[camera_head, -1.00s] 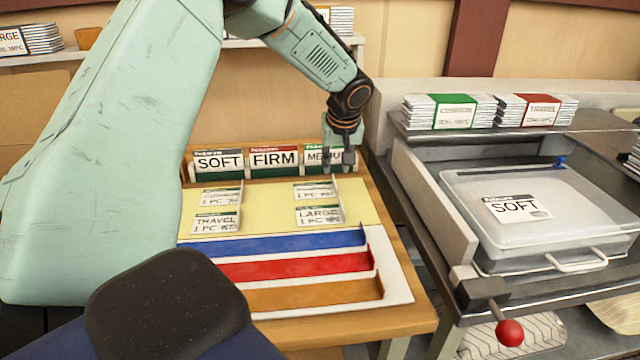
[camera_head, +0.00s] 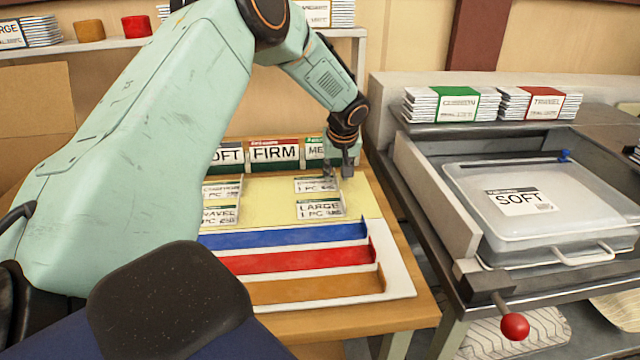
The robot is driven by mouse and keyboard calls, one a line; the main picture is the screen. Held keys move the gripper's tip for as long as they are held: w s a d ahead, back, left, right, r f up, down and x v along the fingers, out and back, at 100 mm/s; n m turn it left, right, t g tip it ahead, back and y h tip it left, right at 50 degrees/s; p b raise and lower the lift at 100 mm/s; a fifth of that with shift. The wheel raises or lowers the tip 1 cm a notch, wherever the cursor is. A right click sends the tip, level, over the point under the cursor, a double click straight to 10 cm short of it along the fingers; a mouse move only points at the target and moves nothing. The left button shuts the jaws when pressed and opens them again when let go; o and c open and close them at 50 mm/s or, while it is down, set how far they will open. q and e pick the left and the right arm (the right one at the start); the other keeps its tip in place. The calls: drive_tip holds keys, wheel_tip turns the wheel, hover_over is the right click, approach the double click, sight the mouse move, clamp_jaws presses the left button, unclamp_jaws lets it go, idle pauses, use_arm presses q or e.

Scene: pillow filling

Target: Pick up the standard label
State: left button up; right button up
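The yellow board holds several small white labels with green top bands. The upper right label (camera_head: 316,186) is the likely standard label, but its size word is too blurred to read. Below it lies the LARGE label (camera_head: 320,208). On the left are the TRAVEL label (camera_head: 220,215) and another label (camera_head: 221,190), both partly hidden by my arm. My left gripper (camera_head: 338,172) points down just above and behind the upper right label's right end. Its two fingers are apart, with nothing seen between them. My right gripper is out of view.
SOFT, FIRM (camera_head: 274,152) and partly hidden MEDIUM cards stand behind the labels. Blue (camera_head: 285,234), red (camera_head: 298,257) and orange strips lie in front. To the right, a clear case (camera_head: 560,225) marked SOFT sits by a red-knobbed lever (camera_head: 514,326).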

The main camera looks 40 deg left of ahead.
use_arm(q)
drive_tip(key=shift+w+a+f, duration=0.1)
drive_tip(key=shift+a+f, duration=0.15)
drive_tip(key=shift+a, duration=0.05)
drive_tip(key=shift+c, duration=0.3)
drive_tip(key=shift+w+f, duration=0.1)
drive_tip(key=shift+c, duration=0.9)
drive_tip(key=shift+d+r, duration=0.2)
drive_tip(key=shift+r, duration=0.05)
clamp_jaws()
drive_tip(key=shift+a+f, duration=0.1)
drive_tip(key=shift+s+r, duration=0.2)
drive_tip(key=shift+r, duration=0.15)
wheel_tip(320, 180, up, 6)
drive_tip(key=p, duration=0.2)
drive_tip(key=s+d+b, duration=0.1)
drive_tip(key=s+d, duration=1.1)
drive_tip(key=d, duration=0.3)
drive_tip(key=shift+s+d+r+b, duration=0.15)
drive_tip(key=shift+d+b, duration=0.15)
